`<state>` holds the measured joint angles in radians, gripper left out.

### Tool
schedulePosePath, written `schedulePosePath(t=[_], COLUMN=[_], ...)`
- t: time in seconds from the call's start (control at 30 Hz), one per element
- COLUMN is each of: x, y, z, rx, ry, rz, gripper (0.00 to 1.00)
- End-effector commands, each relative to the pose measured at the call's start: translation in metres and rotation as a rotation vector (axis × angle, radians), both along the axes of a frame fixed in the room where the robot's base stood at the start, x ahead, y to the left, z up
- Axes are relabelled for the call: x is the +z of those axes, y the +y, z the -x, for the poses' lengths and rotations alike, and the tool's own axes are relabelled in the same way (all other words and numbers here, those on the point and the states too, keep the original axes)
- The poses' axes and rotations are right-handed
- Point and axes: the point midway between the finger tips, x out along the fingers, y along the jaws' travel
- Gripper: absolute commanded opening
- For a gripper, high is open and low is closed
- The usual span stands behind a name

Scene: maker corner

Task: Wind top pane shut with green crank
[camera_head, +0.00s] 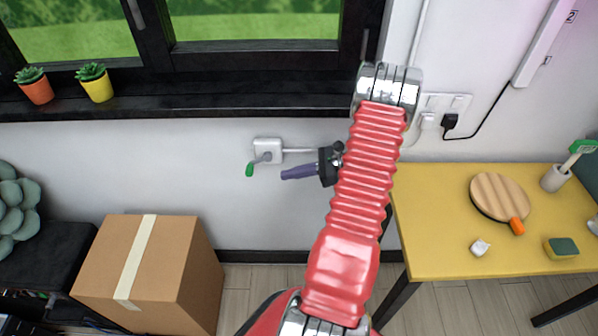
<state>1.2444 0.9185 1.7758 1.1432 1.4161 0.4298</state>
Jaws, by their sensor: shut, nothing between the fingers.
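The crank's white wall box (267,148) is fixed below the black window sill. Its short arm ends in a green handle (249,169), which hangs to the lower left. A thin metal rod runs right from the box towards my arm. My gripper (284,174), with purple fingers, points left, just right of the crank. It looks shut and empty, with a small gap to the green handle. My red arm covers part of the wall behind it. Only the lower part of the black-framed window (255,50) shows; the top pane is out of view.
Two potted succulents, orange (37,88) and yellow (97,85), stand on the sill (190,107). A cardboard box (175,262) is on the floor at lower left. A yellow table (430,220) stands right, bearing a round board (499,195) and sponge (562,247). Sockets (445,102) are above it.

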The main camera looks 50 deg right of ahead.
Motion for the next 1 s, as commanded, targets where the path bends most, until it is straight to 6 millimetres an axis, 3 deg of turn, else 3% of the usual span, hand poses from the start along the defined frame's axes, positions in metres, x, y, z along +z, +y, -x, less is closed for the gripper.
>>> schedulePosePath(t=[0.3,0.5,1.0], x=[-0.016,-0.003,0.002], y=[0.030,0.044,0.051], z=[-0.038,-0.057,-0.066], rx=[0.003,0.003,0.002], ry=[0.001,0.001,0.000], rz=[-0.002,0.001,-0.001], gripper=[0.00,0.00,0.00])
